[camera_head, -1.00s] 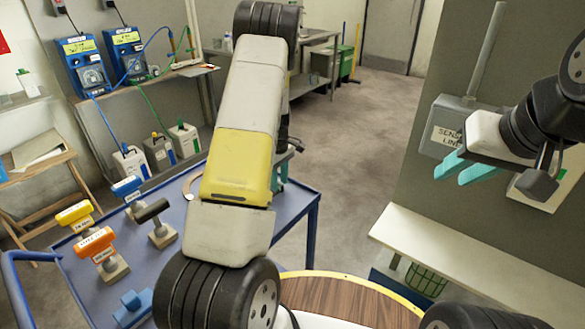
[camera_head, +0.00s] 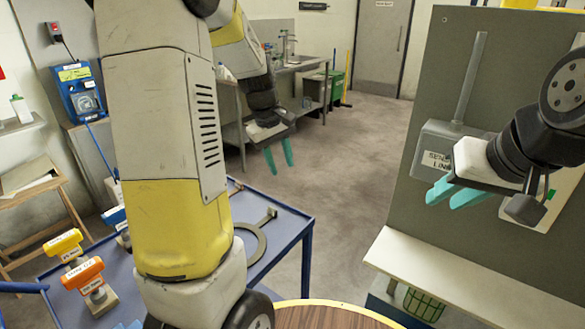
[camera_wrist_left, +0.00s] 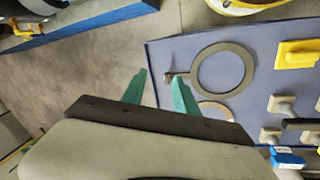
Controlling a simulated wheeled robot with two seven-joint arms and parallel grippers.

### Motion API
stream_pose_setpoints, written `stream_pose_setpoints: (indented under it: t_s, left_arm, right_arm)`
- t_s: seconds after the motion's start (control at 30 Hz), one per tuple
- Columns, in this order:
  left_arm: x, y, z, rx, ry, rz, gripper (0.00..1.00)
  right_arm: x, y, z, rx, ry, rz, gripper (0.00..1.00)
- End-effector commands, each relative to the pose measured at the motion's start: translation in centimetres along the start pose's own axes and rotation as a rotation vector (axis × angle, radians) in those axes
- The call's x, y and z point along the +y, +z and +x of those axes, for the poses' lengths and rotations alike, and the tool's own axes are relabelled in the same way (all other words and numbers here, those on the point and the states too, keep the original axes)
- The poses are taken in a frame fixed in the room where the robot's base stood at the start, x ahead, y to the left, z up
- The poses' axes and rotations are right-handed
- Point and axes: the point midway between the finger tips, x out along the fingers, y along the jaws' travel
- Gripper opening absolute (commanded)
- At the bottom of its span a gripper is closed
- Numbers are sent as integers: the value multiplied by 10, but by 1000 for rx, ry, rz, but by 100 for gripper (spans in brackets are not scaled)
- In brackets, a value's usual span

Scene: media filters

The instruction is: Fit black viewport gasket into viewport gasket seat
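A flat dark grey ring with a side tab (camera_head: 262,240), probably the black gasket, lies on the blue cart. It also shows whole in the left wrist view (camera_wrist_left: 249,69). My left gripper (camera_head: 278,157) is open and empty, in the air beyond the cart with its fingers pointing down. My right gripper (camera_head: 452,192) is open and empty in front of the grey panel. I cannot identify the gasket seat.
The blue cart (camera_head: 290,222) also holds an orange-handled tool (camera_head: 82,272), a yellow-handled tool (camera_head: 63,243) and a tan ring (camera_wrist_left: 229,114). A grey panel (camera_head: 440,90) with a white ledge (camera_head: 470,270) stands at right. Open floor lies beyond the cart.

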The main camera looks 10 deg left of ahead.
Motion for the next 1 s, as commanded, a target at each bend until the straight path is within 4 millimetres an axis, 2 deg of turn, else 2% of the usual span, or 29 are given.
stream_pose_setpoints:
  t_s: [0.03, 0.2, 0.33, 0.5, 0.7, 1.0]
  left_arm:
    - [-2, 18, -25, 16, 41, 69, 36]
    - [-16, 79, -83, 83, 131, 321, 36]
    - [-35, 126, -113, 159, 173, 515, 36]
    - [-60, 171, -130, 255, 188, 718, 36]
    - [-74, 193, -133, 313, 182, 828, 36]
    - [-75, 194, -133, 317, 181, 838, 36]
  right_arm:
    - [0, 0, 0, 0, 0, 0, 29]
    - [0, 0, 0, 0, 0, 0, 29]
    - [0, 0, 0, 0, 0, 0, 29]
    - [0, 0, 0, 0, 0, 0, 29]
    - [0, 0, 0, 0, 0, 0, 29]
    - [0, 0, 0, 0, 0, 0, 29]
